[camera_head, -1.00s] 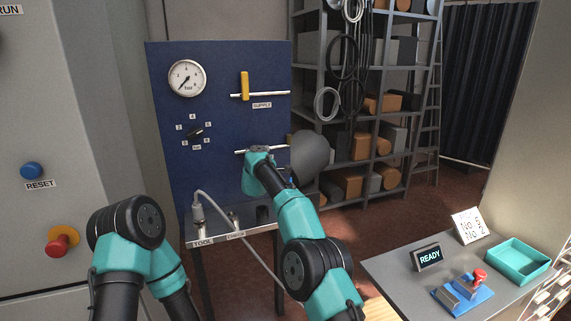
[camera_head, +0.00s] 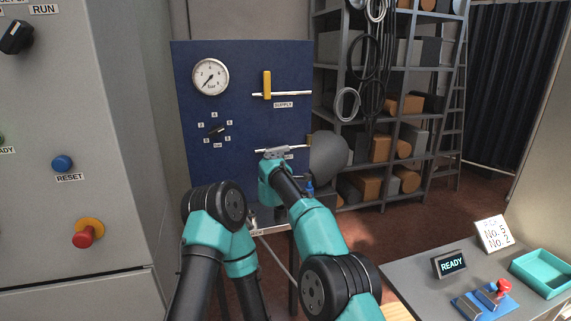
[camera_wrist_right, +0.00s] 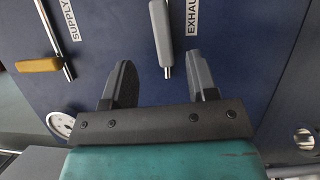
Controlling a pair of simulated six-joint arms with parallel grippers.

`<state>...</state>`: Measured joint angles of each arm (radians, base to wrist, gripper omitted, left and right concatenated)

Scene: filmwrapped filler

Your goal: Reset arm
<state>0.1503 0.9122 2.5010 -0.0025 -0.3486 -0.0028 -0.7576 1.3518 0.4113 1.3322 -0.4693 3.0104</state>
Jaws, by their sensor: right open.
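My right gripper (camera_head: 273,154) is in front of the lower part of the blue panel (camera_head: 240,110), by the exhaust pipe. In the right wrist view its two dark fingers (camera_wrist_right: 161,88) are spread apart, with nothing held. The grey exhaust handle (camera_wrist_right: 160,32) lies along its pipe just ahead of the fingers; its metal end points between them. I cannot tell whether they touch. My left arm is folded in front of the panel, and its gripper does not show.
The supply valve has a yellow handle (camera_head: 267,85) across its pipe. A gauge (camera_head: 210,77) is at upper left. A cabinet with a blue reset button (camera_head: 62,163) stands left.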

